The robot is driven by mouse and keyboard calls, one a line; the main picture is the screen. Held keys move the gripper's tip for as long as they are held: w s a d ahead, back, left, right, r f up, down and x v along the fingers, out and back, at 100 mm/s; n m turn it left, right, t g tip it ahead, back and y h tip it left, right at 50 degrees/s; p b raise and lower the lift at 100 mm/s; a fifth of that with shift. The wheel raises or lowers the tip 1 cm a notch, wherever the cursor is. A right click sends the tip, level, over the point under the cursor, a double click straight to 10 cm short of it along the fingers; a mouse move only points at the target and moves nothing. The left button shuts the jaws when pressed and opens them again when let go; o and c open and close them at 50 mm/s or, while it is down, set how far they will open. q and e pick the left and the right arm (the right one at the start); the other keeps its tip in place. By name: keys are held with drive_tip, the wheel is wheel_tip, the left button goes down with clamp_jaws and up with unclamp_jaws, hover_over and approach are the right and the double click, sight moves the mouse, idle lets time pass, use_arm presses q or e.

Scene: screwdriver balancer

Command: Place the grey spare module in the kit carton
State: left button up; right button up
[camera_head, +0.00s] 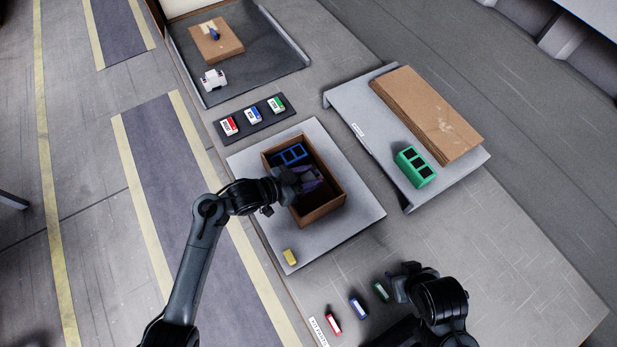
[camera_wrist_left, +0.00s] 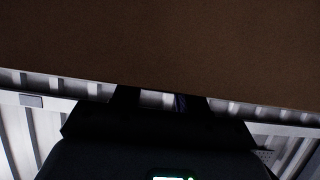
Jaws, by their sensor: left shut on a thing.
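The kit carton (camera_head: 334,203), an open brown box, stands on a light grey mat. My left gripper (camera_head: 298,183) reaches over its left wall and is shut on a dark, purplish-grey thing (camera_head: 314,180) inside the opening. I cannot tell for certain that this is the grey spare module, as the gripper and shadow hide much of it. A blue compartmented holder (camera_head: 291,154) lies in the carton's far part. The left wrist view shows a broad brown surface (camera_wrist_left: 160,45) beyond the dark fingers (camera_wrist_left: 160,101). My right gripper (camera_head: 397,290) is at the lower right; its jaws are unclear.
A green holder (camera_head: 415,166) and a flat brown box (camera_head: 430,112) are on the right tray. Red, blue and green pieces (camera_head: 357,307) lie near my right gripper. A dark strip (camera_head: 264,122) holds labelled blocks.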

use_arm(q)
drive_tip(key=shift+f, duration=0.25)
drive_tip(key=shift+f, duration=0.35)
drive_tip(key=shift+f, duration=0.15)
drive_tip(key=o, duration=1.1)
drive_tip(key=shift+o, duration=0.2)
